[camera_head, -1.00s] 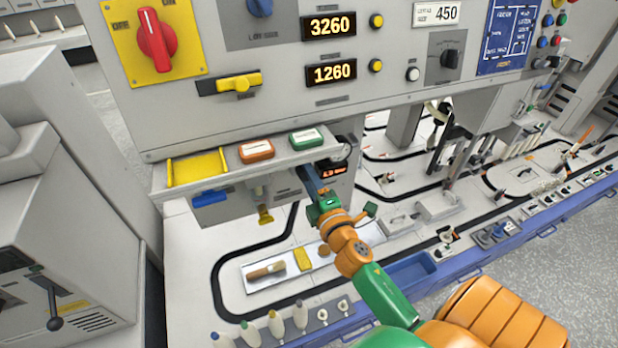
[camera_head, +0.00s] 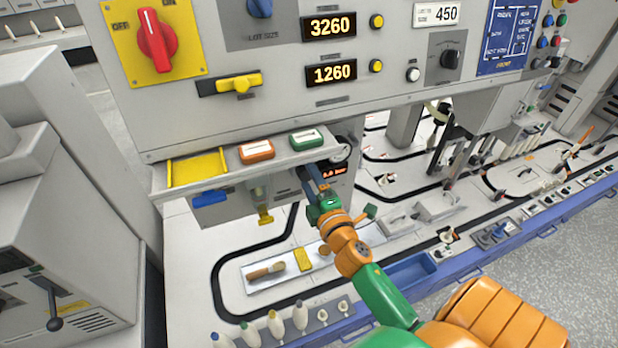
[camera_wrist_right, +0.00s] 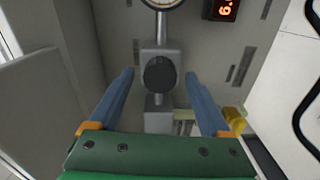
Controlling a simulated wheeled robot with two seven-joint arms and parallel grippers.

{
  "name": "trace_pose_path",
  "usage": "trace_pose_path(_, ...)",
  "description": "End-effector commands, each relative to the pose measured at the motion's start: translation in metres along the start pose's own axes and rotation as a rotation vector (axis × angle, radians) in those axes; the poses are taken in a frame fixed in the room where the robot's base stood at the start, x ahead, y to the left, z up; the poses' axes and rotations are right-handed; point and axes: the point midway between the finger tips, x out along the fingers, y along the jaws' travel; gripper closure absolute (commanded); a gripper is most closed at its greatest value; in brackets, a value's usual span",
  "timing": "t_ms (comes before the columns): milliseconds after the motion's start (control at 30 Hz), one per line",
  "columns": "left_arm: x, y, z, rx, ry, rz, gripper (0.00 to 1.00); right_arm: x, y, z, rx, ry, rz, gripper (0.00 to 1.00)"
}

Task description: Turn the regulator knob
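The regulator knob (camera_wrist_right: 160,74) is a dark round knob on a grey block in the right wrist view, with a pipe and a gauge (camera_wrist_right: 161,3) above it. My right gripper (camera_wrist_right: 160,77) is open, its two blue fingers standing on either side of the knob with gaps between. I cannot tell how far the fingertips reach along the knob. In the head view my right gripper (camera_head: 310,180) is under the panel shelf, below and left of the gauge (camera_head: 340,150); the knob is hidden there. My left gripper is not in view.
A panel shelf with an orange button (camera_head: 257,150), a green button (camera_head: 307,138) and a yellow tray (camera_head: 197,168) overhangs the gripper. A red digital display (camera_wrist_right: 222,9) sits beside the gauge. A yellow part (camera_wrist_right: 233,120) is close to the right finger in the wrist view.

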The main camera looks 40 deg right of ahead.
Motion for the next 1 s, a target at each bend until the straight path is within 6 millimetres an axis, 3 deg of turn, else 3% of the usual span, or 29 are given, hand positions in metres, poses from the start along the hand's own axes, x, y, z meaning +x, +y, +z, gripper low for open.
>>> trace_pose_path(167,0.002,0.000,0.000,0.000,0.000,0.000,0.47,-0.008,-0.002,0.000,0.000,0.000,-0.002,0.19)
trace_pose_path(500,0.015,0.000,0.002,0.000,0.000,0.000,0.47,-0.067,-0.003,0.000,0.000,-0.001,-0.002,0.19)
trace_pose_path(1000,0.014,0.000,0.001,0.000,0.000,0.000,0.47,-0.071,-0.004,0.000,0.008,0.000,-0.011,0.19)
